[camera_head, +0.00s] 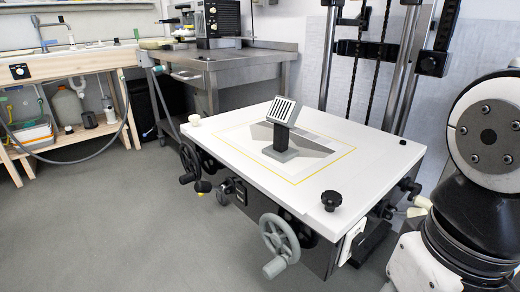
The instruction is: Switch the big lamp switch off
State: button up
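The column enlarger's white baseboard (240,125) stands in the middle of the head view. It carries a yellow frame line and a small grey stand with a slatted, tilted head (281,112). Below its right front corner is a white box-like part (351,241), partly hidden by a black knob and lever; I cannot tell whether it is the big lamp switch. A small black fitting (240,190) sits on the front side, also too small to identify. No switch position is readable. My arm fills the right edge; my gripper is not in view.
Handwheels stick out at the front, one grey (279,243) and one black (190,160). A black knob (331,200) stands on the board's front corner. Metal columns (400,75) rise behind. A steel bench (230,70) and wooden sink unit (70,65) stand behind left. The left floor is clear.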

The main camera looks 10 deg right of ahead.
aim_at(358, 246)
jog(key=k+u, duration=0.25)
jog(key=u, duration=0.15)
jog(key=k+u, duration=0.3)
jog(key=u, duration=0.15)
